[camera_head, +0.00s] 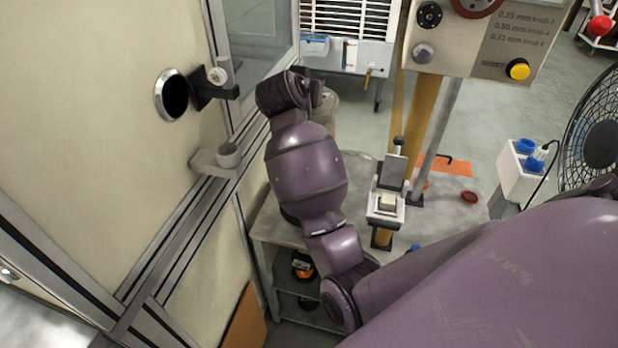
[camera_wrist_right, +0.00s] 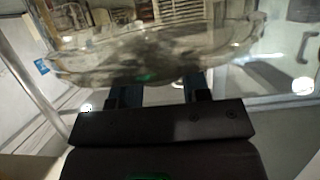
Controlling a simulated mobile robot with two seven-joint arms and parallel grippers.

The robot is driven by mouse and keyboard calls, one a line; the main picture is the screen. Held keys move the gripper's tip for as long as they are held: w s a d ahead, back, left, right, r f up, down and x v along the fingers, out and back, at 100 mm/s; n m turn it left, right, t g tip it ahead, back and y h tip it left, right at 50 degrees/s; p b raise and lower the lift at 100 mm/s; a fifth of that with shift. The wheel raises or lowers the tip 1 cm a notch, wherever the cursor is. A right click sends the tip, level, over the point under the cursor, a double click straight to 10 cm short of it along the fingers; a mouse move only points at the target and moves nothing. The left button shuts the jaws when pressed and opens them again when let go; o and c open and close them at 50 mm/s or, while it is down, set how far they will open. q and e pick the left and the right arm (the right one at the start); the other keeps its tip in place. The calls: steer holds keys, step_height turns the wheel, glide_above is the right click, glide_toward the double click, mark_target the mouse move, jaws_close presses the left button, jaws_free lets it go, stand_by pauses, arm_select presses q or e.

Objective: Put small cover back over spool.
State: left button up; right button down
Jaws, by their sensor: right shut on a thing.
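My right gripper (camera_wrist_right: 160,92) is shut on a clear, see-through cover (camera_wrist_right: 155,50), whose curved rim fills the top of the right wrist view. In the head view my right arm bends up through the middle, and the pale clear cover (camera_head: 326,108) shows partly behind its wrist. The fingers are mostly hidden there by the wrist. The cover is held up in the air, apart from the wall panel. I cannot clearly make out the spool in either view. My left gripper is not in view.
A control box (camera_head: 480,40) with a yellow button is at upper right. A fan (camera_head: 600,130) stands at the right edge.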

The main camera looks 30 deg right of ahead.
step_height(320, 180, down, 19)
steer(key=b, duration=0.1)
steer(key=shift+r, duration=0.2)
stand_by(0.3)
steer(key=shift+f+b, duration=0.4)
steer(key=shift+b, duration=0.05)
steer(key=c, duration=0.6)
jaws_free()
steer(key=shift+f, duration=0.1)
